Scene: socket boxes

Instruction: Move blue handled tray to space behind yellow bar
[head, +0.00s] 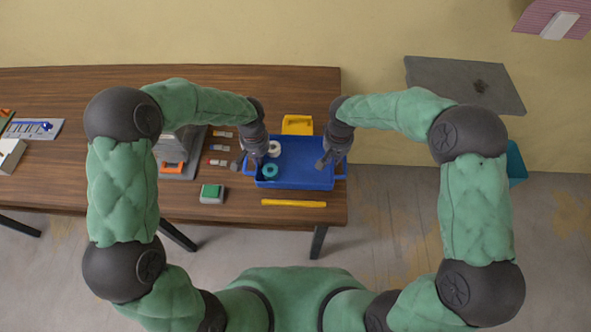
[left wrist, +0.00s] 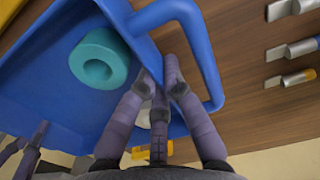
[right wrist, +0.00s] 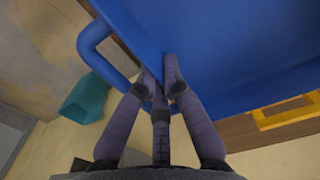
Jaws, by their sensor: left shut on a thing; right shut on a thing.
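The blue handled tray (head: 303,172) stands at the table's right end, on the far side of the yellow bar (head: 293,203). A teal ring (head: 270,170) and a white ring (head: 274,148) lie in its left part. My left gripper (head: 248,164) is shut on the tray's left wall beside the blue handle (left wrist: 212,70), with its fingers (left wrist: 160,82) across the wall. My right gripper (head: 328,160) is shut on the tray's right wall, beside the other handle (right wrist: 88,45). The fingers partly hide the walls.
A yellow bin (head: 297,124) is right behind the tray. A grey box with a green top (head: 211,192) and several small coloured pieces (head: 218,148) lie to the left. The table's right edge is close to the tray. A teal bin (head: 517,163) stands off the table.

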